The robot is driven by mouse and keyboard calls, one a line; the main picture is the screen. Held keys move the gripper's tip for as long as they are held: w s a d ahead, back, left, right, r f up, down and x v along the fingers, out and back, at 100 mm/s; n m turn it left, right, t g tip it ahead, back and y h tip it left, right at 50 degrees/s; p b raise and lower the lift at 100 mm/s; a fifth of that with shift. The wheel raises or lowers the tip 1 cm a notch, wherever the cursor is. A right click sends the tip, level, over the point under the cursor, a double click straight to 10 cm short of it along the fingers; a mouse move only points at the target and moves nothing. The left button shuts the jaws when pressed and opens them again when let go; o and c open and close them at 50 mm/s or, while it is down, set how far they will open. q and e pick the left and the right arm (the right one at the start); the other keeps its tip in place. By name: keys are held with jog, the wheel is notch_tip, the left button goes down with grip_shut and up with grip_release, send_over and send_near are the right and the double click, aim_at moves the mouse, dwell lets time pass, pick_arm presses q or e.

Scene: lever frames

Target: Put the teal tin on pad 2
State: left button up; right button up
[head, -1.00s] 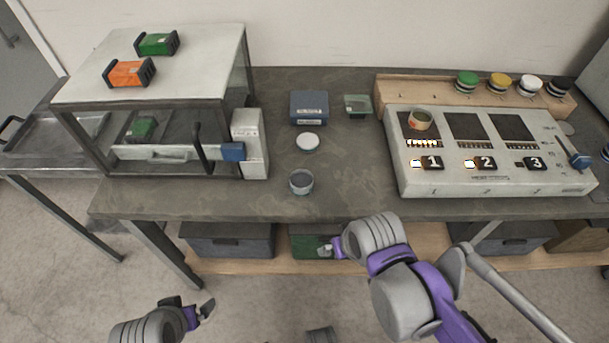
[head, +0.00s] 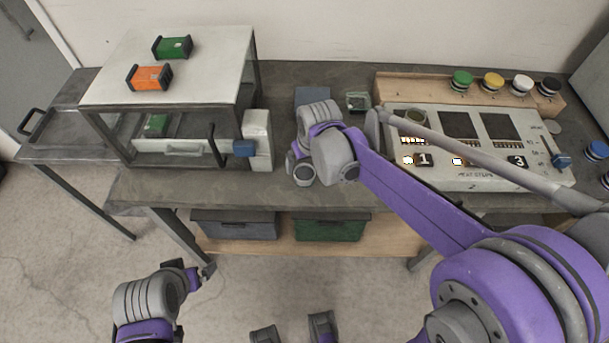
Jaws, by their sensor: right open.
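A grey-blue, round open tin (head: 303,178), which I take for the teal tin, stands on the bench near its front edge. My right gripper (head: 296,164) is open at this tin, reaching over it from above. The wrist hides much of the fingers, so I cannot tell whether they touch it. Pad 2 (head: 456,124) is the dark middle square on the white console (head: 478,180). It is bare, and my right arm crosses in front of its label. My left gripper (head: 203,270) is low in front of the bench, and its opening is unclear.
Pad 3 (head: 501,127) is bare. A blue box (head: 312,96) and a green tray (head: 358,102) stand behind my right wrist. A metal-framed cabinet (head: 180,85) is at left. Coloured knobs line the wooden ledge (head: 420,84).

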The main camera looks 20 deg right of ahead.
aim_at(304, 173)
jog(key=x, duration=0.5)
jog(key=shift+s+a+f, duration=0.1)
jog(key=shift+s+f, duration=0.2)
jog(key=shift+f, duration=0.1)
jog(key=shift+c, duration=0.3)
jog(key=c, duration=1.3)
